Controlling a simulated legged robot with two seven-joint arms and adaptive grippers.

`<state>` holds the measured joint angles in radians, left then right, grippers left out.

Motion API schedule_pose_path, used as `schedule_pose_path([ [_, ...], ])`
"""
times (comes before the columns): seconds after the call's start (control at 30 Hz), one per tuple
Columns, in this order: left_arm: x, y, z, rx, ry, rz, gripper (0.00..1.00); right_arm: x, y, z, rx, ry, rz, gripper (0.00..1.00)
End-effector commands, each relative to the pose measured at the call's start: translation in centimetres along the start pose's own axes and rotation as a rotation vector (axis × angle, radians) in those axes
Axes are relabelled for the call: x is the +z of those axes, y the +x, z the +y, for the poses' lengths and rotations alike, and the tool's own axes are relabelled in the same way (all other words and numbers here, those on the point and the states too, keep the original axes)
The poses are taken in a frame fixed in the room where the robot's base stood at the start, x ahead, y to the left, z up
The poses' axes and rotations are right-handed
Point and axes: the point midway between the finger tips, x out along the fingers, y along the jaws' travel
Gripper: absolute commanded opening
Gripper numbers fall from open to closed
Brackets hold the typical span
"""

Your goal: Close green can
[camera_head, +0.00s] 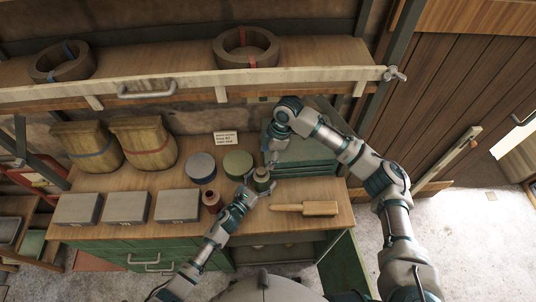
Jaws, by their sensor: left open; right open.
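A small green can (262,175) stands upright on the workbench (190,228), right of centre. My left gripper (258,185) comes in from the lower left. Its open fingers are at the lower part of the can, seemingly to either side of it; contact is too small to tell. My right gripper (271,158) points down just above and behind the can's top and is open. Whether a lid sits on the can is too small to make out.
A wide green round tin (238,163), a blue-grey tin (201,166) and a reddish spool (212,200) stand left of the can. A wooden-handled brush (305,208) lies right. Grey boxes (126,207), sacks (144,144) and a teal case (310,155) also occupy the bench.

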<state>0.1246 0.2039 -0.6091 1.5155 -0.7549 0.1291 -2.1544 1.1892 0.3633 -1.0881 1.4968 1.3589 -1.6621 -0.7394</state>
Motion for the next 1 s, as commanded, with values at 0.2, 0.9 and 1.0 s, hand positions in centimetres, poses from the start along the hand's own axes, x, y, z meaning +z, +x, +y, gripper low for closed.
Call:
schedule_pose_path([
  [0.2, -0.1, -2.0, 0.0, 0.001, 0.000, 0.002, 0.86, 0.0, 0.0, 0.0, 0.000, 0.000, 0.000, 0.66],
  [0.9, -0.2, -11.9, 0.1, 0.000, -0.001, 0.001, 0.86, 0.0, 0.0, 0.1, -0.001, 0.000, 0.000, 0.66],
  [1.0, -0.2, -11.9, 0.1, 0.000, -0.001, 0.001, 0.86, 0.0, 0.0, 0.1, -0.001, 0.000, 0.000, 0.66],
])
